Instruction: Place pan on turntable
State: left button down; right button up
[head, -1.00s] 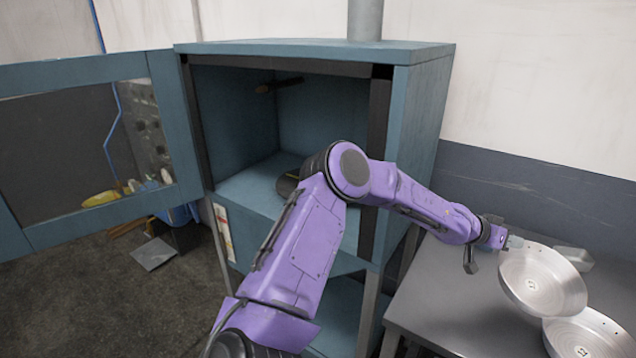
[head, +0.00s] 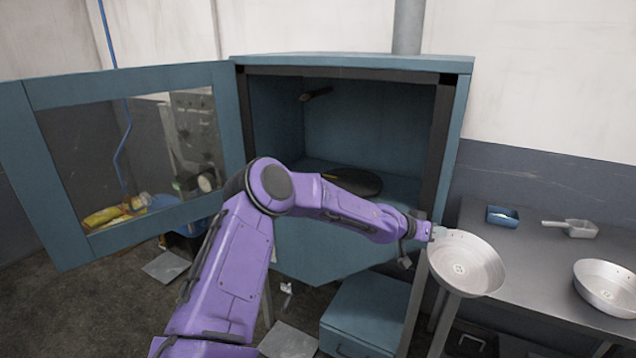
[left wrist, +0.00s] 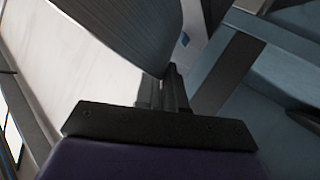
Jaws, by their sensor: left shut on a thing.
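A round silver pan (head: 466,264) is held by its rim in my left gripper (head: 432,234), in front of the table's left end. The gripper is shut on the pan's left edge. In the left wrist view the pan's curved grey side (left wrist: 130,32) rises from the closed fingers (left wrist: 174,90). The turntable, a dark round disc (head: 352,182), lies on the floor of the open blue cabinet (head: 456,130), left of the pan. My left forearm partly covers the cabinet's front. My right gripper is out of view.
The cabinet door (head: 232,120) stands wide open to the left. A second pan (head: 606,285), a metal scoop (head: 574,228) and a small blue tray (head: 503,216) lie on the grey table (head: 530,265). A blue box (head: 365,320) sits low below the cabinet.

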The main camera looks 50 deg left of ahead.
aim_at(351, 181)
jog(key=u, duration=1.6)
